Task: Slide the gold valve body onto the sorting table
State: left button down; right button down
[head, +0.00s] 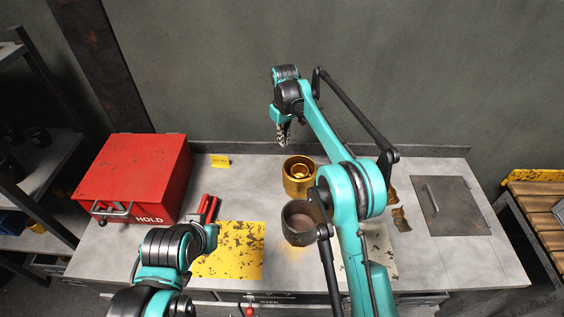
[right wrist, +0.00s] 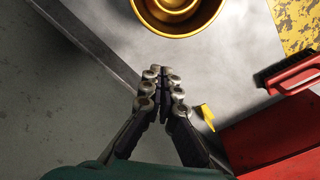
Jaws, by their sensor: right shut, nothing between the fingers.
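The gold valve body (head: 299,184), a round hollow gold piece, stands upright on the grey table (head: 450,262), behind a dark cup. Part of it shows at the top of the right wrist view (right wrist: 180,12). My right gripper (head: 283,136) points down behind and a little left of the gold body, near the back wall. Its fingertips (right wrist: 162,84) are together, empty and apart from the gold body. My left arm shows at the lower left, but its fingers do not show. I cannot tell which surface is the sorting table.
A dark cup (head: 297,236) stands close in front of the gold body, partly behind my right arm. A red HOLD box (head: 135,175), a red-handled brush (head: 208,209), a worn yellow plate (head: 235,250) and a yellow tag (head: 220,161) lie left. A slatted bench (head: 540,208) stands right.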

aim_at(286, 168)
jog(key=shift+n, duration=0.3)
jog(key=f, duration=0.4)
jog(key=a+f+b, duration=0.1)
jog(key=f, duration=0.3)
jog(key=w+a+f+b, duration=0.1)
jog(key=f, duration=0.4)
jog(key=shift+f, duration=0.1)
jog(key=shift+s+d+r+b, duration=0.25)
jog(key=shift+s+d+b, duration=0.15)
jog(key=shift+s+d, duration=0.85)
jog(key=shift+s, duration=0.25)
jog(key=shift+s+d, duration=0.15)
jog(key=shift+d, duration=0.05)
jog(key=s+d, duration=0.6)
jog(key=s, duration=0.2)
jog(key=s+d+b, duration=0.1)
jog(key=s+d, duration=0.6)
jog(key=s, duration=0.1)
jog(key=s+d+b, duration=0.1)
jog(key=s+d, duration=0.5)
jog(key=s, duration=0.2)
jog(key=shift+s+d, duration=0.1)
jog(key=shift+d, duration=0.15)
